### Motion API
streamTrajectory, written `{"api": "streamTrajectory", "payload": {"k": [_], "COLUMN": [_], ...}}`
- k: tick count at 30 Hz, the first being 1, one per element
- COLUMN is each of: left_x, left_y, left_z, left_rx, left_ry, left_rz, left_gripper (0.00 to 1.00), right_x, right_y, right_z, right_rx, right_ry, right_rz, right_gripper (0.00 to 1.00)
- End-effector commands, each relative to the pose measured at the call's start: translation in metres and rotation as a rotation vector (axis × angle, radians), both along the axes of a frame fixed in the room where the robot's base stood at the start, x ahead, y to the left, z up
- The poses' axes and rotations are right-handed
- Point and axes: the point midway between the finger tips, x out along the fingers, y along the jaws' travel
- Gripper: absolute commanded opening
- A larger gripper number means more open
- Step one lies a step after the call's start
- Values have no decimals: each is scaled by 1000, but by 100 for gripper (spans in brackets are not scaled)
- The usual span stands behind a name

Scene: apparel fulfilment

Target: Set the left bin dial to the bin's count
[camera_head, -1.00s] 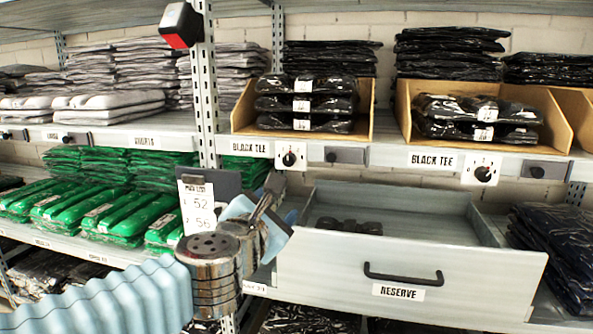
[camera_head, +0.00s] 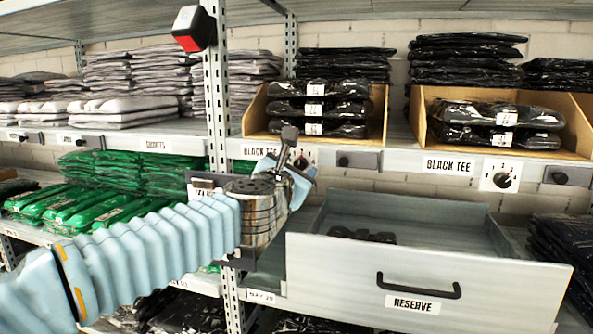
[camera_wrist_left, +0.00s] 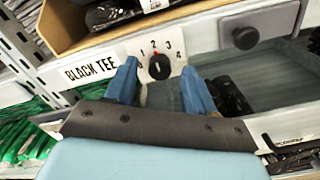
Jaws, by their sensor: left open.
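The left bin (camera_head: 252,118) on the shelf holds a stack of three black packs (camera_head: 318,108). Its dial (camera_head: 303,158) is a black knob on a white plate, partly hidden by my left gripper (camera_head: 298,152). In the left wrist view the dial (camera_wrist_left: 158,67) shows the numbers 1 to 4 around it. A red mark at the knob's top edge lies near the 2. My left gripper (camera_wrist_left: 159,76) is open and empty, its blue fingers appearing on either side of the knob. I cannot tell how far they are from the plate. My right gripper is out of view.
A dark box with a knob (camera_head: 357,160) is right of the dial. The open reserve drawer (camera_head: 440,272) juts out below, with dark items inside. The right bin (camera_head: 560,150) has its own dial (camera_head: 501,176). A metal post (camera_head: 216,95) stands left of the gripper.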

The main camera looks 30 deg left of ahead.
Motion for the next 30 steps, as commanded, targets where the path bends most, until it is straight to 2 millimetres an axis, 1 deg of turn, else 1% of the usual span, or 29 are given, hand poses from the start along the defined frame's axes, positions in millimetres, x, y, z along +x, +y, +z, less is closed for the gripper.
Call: {"api": "streamTrajectory", "payload": {"k": [3,9,11,15,20,26,30], "left_x": [4,4,4,3,3,3,3], "left_y": [1,1,1,1,1,1,1], "left_z": [0,0,0,0,0,0,1], "left_rx": [0,0,0,0,1,12,51], "left_ry": [1,0,0,0,0,3,13], "left_rz": [0,0,0,0,0,-1,-1], "left_gripper": [54,54,46,25,0,0,0], "right_x": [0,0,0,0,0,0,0], "right_y": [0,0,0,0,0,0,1], "right_z": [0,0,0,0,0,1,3], "right_rx": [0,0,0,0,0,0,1], "right_ry": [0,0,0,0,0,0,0], "right_rz": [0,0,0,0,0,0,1], "right_gripper": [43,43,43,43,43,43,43]}}
